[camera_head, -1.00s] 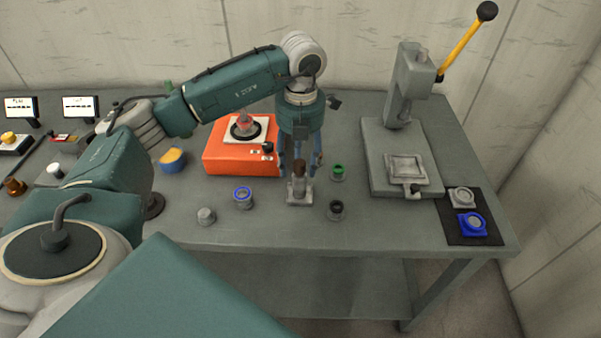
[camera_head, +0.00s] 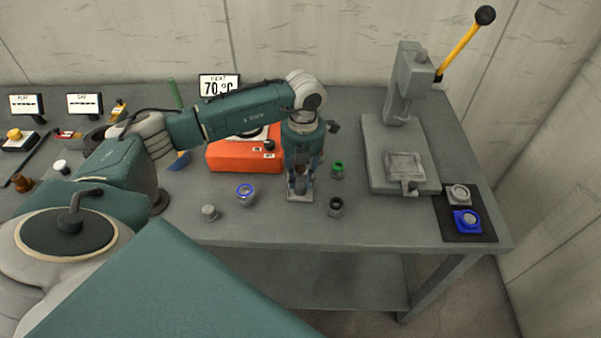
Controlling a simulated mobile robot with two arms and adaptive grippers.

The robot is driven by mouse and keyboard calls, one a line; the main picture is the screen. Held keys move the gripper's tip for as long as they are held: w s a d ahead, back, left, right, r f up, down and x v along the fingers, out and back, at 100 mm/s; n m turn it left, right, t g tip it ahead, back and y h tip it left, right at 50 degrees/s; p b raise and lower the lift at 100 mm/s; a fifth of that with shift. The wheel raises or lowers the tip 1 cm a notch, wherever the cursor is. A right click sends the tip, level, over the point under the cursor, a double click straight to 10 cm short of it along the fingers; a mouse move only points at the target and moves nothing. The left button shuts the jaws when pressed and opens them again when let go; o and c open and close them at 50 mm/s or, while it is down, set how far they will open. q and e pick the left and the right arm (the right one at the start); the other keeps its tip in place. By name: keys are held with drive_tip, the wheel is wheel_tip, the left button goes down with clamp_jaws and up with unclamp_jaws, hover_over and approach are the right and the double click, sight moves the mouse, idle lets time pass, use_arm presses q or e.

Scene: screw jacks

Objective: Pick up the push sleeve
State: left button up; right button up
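A grey upright cylinder (camera_head: 301,185) stands on a small grey block at the front middle of the bench; it may be the push sleeve, but no label shows. My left gripper (camera_head: 301,187) points straight down over it, with its fingers beside the cylinder's sides. The gripper hides the cylinder's upper part. Whether the fingers touch it cannot be told. My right gripper is not in view.
A green-topped part (camera_head: 338,169) and a dark ring part (camera_head: 336,206) stand close right. A blue-ringed part (camera_head: 246,194) and small grey part (camera_head: 209,212) stand left. The orange heater (camera_head: 232,156) is behind; a press (camera_head: 398,150) stands right.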

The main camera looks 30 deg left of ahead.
use_arm(q)
clamp_jaws()
wheel_tip(320, 180, up, 15)
drive_tip(key=b, duration=0.4)
drive_tip(key=shift+w+f, duration=0.1)
drive_tip(key=shift+f, duration=0.05)
drive_tip(key=shift+r+p, duration=0.45)
drive_tip(key=shift+r, duration=2.25)
